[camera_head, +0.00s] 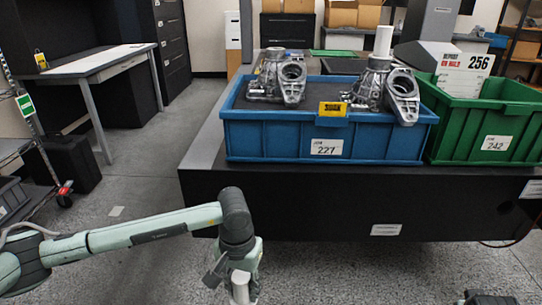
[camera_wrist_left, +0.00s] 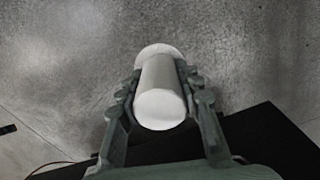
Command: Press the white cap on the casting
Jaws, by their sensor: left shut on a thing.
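My left gripper (camera_head: 240,283) hangs low in front of the bench, pointing down, apart from the castings. It is shut on a white cap (camera_head: 240,290). In the left wrist view the white cap (camera_wrist_left: 160,92) is a smooth cylinder with a wider rim at its far end, between the two fingers. Two grey metal castings stand in the blue bin. The left casting (camera_head: 277,80) has no white part on top. The right casting (camera_head: 383,88) has a white cylinder (camera_head: 383,40) upright on its top. A dark shape (camera_head: 486,299) at the bottom right edge may be my right gripper; its fingers cannot be made out.
The blue bin (camera_head: 275,142) stands at the front of a dark bench (camera_head: 290,205). A green bin (camera_head: 460,130) with a 256 card stands right of it. A yellow tag (camera_head: 333,108) sits on the blue rim.

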